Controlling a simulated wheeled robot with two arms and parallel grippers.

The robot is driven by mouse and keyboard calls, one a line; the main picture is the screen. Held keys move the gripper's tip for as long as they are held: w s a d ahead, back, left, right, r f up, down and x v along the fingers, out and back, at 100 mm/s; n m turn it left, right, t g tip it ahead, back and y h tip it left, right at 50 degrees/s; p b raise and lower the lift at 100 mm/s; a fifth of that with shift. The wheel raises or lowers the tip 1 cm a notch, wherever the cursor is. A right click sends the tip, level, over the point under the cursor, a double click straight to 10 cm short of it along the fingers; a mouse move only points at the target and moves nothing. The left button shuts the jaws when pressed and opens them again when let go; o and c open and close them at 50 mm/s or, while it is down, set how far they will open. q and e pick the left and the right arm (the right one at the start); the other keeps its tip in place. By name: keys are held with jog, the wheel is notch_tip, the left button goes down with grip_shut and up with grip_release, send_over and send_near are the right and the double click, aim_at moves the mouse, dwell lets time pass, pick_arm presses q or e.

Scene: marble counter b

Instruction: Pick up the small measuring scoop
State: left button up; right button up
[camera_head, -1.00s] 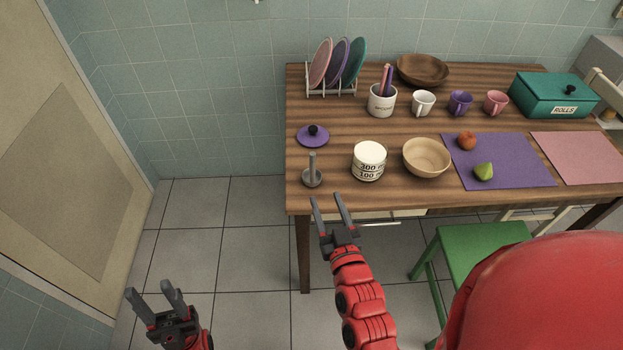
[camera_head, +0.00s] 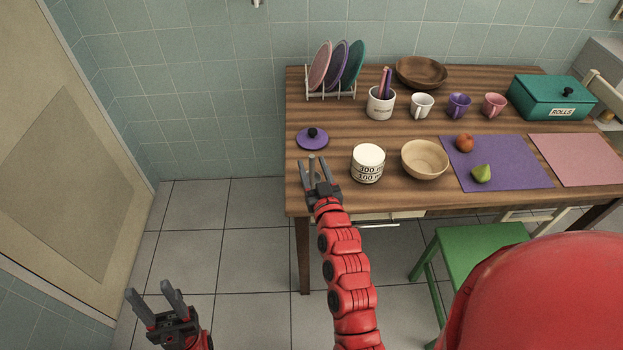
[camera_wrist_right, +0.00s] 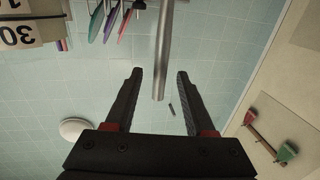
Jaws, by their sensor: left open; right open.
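The small measuring scoop (camera_head: 312,160) looks like a grey metal piece with an upright handle. It stands near the front left of the table, and my right gripper (camera_head: 313,166) hides most of it in the head view. In the right wrist view the scoop's handle (camera_wrist_right: 163,50) comes down between the fingers of my right gripper (camera_wrist_right: 158,75), with a gap on each side. The right gripper is open and holds nothing. Its bowl is out of the wrist view. My left gripper (camera_head: 155,296) is open and empty, low over the floor, away from the table.
A white container (camera_head: 368,163) marked 300 and 100 stands just right of the scoop. A purple lid (camera_head: 312,138) lies behind it. A light wooden bowl (camera_head: 425,160) is further right. A plate rack (camera_head: 332,95) and a utensil crock (camera_head: 380,103) stand at the back.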

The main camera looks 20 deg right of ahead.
jog(key=w, duration=0.3)
jog(key=w+p, duration=0.1)
jog(key=shift+w+d+f, duration=0.1)
jog(key=shift+w+d, duration=0.15)
grip_shut()
